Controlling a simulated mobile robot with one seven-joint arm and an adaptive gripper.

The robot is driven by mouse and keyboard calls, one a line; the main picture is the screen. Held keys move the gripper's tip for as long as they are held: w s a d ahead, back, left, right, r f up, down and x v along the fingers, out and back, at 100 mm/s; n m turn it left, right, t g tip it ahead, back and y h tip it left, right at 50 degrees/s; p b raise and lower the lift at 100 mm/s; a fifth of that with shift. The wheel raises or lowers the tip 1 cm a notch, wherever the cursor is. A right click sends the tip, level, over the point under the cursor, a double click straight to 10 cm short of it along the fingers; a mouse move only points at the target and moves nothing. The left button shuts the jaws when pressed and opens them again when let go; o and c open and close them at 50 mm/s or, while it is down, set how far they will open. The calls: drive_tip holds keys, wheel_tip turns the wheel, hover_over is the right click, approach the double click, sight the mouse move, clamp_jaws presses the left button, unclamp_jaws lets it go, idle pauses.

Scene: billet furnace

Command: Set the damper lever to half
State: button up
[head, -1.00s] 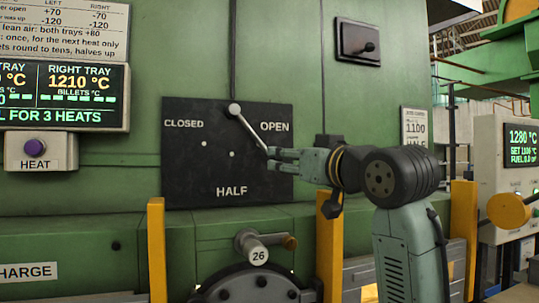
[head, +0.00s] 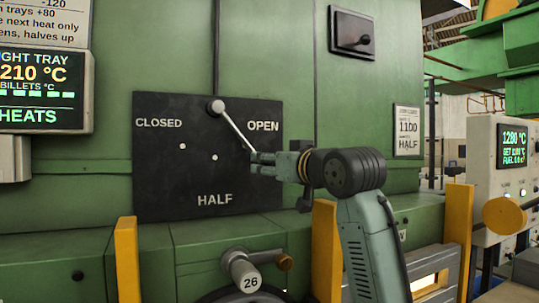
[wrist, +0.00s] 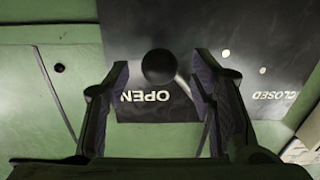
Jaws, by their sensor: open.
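The damper lever (head: 236,130) is a pale rod on a black plate (head: 160,190) marked CLOSED, HALF and OPEN. It slants down and right from its round pivot, its end near the OPEN label. My gripper (head: 256,163) is at the lever's lower end. In the wrist view my open gripper (wrist: 160,92) has the dark round lever knob (wrist: 159,66) between its two fingers, with gaps showing on both sides. The OPEN label lies behind the knob. In the head view the fingers hide the knob.
Yellow posts (head: 326,250) stand before the furnace front, below my arm. A handle numbered 26 (head: 246,278) sticks out below the plate. A small black switch box (head: 352,33) is at upper right.

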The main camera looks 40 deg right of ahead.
drive_tip(key=shift+w+d, duration=0.2)
drive_tip(key=shift+w, duration=0.75)
drive_tip(key=shift+c, duration=0.2)
clamp_jaws()
